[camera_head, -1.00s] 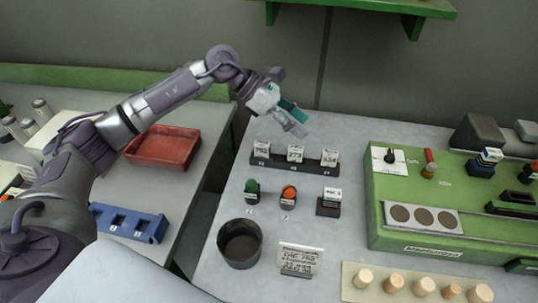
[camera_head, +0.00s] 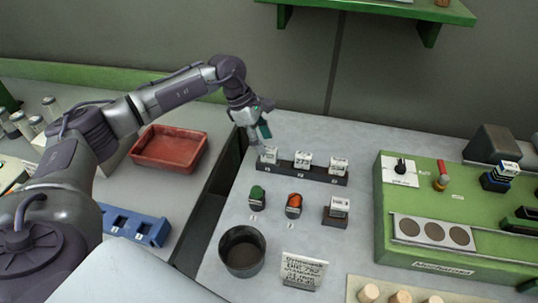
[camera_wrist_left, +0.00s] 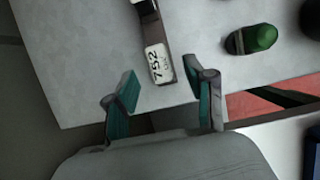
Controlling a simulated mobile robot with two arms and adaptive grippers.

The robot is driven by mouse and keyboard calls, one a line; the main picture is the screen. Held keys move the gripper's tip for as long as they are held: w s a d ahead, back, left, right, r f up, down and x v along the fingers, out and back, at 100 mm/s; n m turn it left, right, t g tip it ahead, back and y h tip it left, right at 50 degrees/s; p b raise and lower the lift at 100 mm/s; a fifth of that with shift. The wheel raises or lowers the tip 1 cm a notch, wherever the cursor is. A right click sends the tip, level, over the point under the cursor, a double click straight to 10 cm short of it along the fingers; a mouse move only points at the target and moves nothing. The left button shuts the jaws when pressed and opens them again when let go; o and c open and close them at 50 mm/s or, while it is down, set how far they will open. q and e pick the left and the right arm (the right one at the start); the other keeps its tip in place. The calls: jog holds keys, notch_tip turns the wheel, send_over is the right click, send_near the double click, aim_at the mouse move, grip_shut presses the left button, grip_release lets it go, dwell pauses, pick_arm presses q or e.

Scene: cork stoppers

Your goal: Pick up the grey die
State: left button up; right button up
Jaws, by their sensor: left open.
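No die is plainly grey; I cannot tell which one the task means. Three pale blocks with printed faces stand in a dark rack: left (camera_head: 269,155), middle (camera_head: 304,160) and right (camera_head: 338,166). A fourth pale block (camera_head: 339,204) sits on a dark stand nearer the front. My left gripper (camera_head: 258,138) points down just behind the rack's left end. In the left wrist view its teal-padded fingers (camera_wrist_left: 165,96) are open and empty. The block marked 752 (camera_wrist_left: 156,62) lies ahead of the gap between them, apart from both. My right gripper is not in view.
A green piece (camera_head: 257,195) and an orange piece (camera_head: 294,202) stand in front of the rack. A dark cup (camera_head: 242,266) and a printed card (camera_head: 303,271) are nearer. A green panel (camera_head: 384,225) stands right. A gap separates this table from the red tray's (camera_head: 170,163) table.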

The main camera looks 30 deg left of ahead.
aim_at(268, 148)
pick_arm(q)
jog(key=p+x, duration=0.1)
jog(key=x, duration=0.3)
jog(key=shift+w+d+f, duration=0.1)
jog(key=shift+f, duration=0.15)
jog(key=shift+c, duration=0.3)
grip_shut()
